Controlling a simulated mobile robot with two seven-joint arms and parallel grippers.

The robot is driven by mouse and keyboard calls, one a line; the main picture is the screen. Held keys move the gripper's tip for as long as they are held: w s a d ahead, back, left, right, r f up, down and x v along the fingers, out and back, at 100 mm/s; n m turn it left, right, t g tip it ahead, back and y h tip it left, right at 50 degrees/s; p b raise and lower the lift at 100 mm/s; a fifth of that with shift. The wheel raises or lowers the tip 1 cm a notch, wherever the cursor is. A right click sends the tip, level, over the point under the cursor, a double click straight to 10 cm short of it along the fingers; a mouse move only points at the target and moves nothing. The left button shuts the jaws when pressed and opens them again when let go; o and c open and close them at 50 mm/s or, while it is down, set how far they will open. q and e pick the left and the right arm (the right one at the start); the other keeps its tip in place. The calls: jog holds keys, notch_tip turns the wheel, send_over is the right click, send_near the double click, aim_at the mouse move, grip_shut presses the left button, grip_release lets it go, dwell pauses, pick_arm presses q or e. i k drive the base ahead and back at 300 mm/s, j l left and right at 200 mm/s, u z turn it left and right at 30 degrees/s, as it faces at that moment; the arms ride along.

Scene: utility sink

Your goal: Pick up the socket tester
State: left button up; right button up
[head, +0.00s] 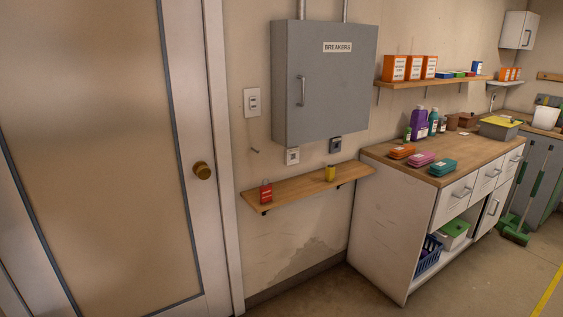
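A narrow wooden shelf (298,187) is on the wall below the grey breaker box. A small yellow object (330,174), which looks like the socket tester, stands near the shelf's right part. A small red object (265,191) with a pale label, shaped like a padlock, is at the shelf's left end. A pale wall socket (292,157) and a dark-framed one (336,145) are on the wall above the shelf. Neither of my grippers is in view.
The grey breaker box (322,85) juts out above the shelf. A closed door (95,130) with a brass knob is at left. A white cabinet with a wooden top (395,177) stands close to the shelf's right end. A green broom (517,230) leans farther right. Some floor is clear in front.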

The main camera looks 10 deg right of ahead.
aim_at(330, 171)
jog(key=i+l+z, duration=0.1)
jog(key=i, duration=0.65)
jog(key=i+l+z, duration=0.1)
jog(key=i, duration=0.7)
jog(key=i+l+u, duration=0.45)
jog(key=l, duration=0.15)
jog(key=i+l+u, duration=0.25)
jog(key=k+l, duration=0.05)
jog(key=l, duration=0.05)
